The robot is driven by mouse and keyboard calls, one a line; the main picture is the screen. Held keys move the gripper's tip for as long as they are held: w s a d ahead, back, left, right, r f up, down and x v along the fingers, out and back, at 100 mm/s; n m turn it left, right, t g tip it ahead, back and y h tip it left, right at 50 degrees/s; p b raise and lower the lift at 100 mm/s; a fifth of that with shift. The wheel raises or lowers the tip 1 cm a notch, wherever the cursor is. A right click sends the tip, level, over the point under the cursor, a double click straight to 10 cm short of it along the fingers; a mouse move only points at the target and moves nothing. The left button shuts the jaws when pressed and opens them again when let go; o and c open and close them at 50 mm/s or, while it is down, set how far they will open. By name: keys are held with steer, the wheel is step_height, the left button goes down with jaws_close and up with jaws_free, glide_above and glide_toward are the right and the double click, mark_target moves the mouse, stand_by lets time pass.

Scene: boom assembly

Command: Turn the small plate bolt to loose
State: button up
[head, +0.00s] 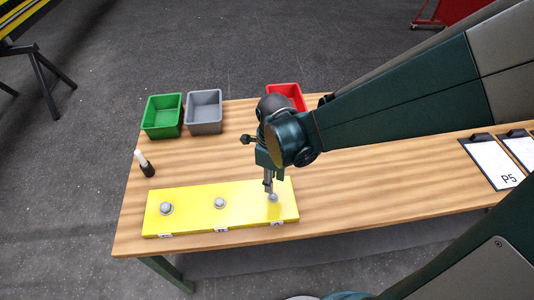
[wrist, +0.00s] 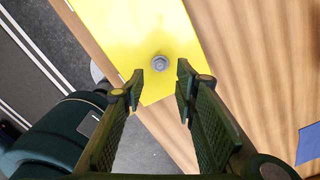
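A yellow plate (head: 190,194) lies on the wooden table with three grey bolts in a row: left bolt (head: 166,208), middle bolt (head: 219,203) and right bolt (head: 273,197). The left bolt looks largest; I cannot tell for certain which is the small plate bolt. My gripper (head: 268,186) points down over the right bolt. In the wrist view, one bolt (wrist: 160,63) stands on the yellow plate (wrist: 130,30), just beyond the gap between the fingertips. My gripper (wrist: 160,82) is open and empty there, its two fingers apart. Whether the fingertips touch the plate is unclear.
A green bin (head: 162,117), a grey bin (head: 204,112) and a red bin (head: 287,94) stand at the table's back. A black-and-white upright tool (head: 145,163) stands at the left edge. Clipboards (head: 495,163) lie at the right.

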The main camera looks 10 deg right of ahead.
mark_target(273, 197)
steer(key=shift+f, duration=0.15)
steer(key=shift+f+b, duration=0.5)
steer(key=shift+f, duration=3.25)
steer(key=c, duration=0.9)
